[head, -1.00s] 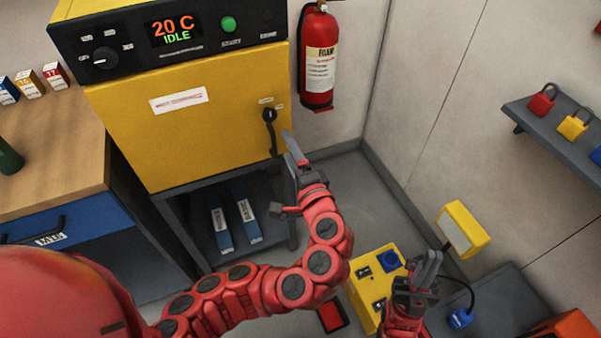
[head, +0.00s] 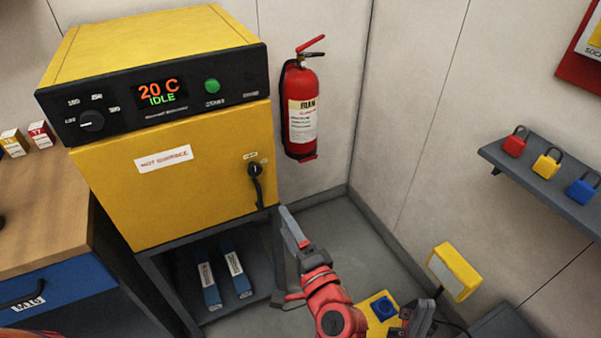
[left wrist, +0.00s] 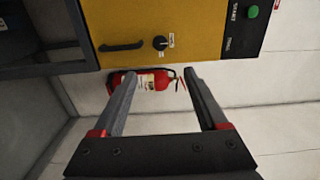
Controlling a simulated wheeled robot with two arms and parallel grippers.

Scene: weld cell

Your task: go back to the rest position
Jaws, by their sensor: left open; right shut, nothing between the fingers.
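My left gripper (head: 287,262) is in front of the lower right corner of the yellow oven in the head view. Its two fingers also show in the left wrist view (left wrist: 163,100), spread apart with nothing between them. My right gripper (head: 418,316) is at the bottom of the head view, beside a yellow box with a blue socket (head: 383,305). It is shut and holds nothing; its arm is mostly cut off by the frame.
The yellow oven (head: 200,200) has its door shut and reads 20 C IDLE. A fire extinguisher (head: 301,110) hangs on the wall. A shelf (head: 545,182) with padlocks and a yellow lamp (head: 455,272) are at right. A wooden bench (head: 40,215) is at left.

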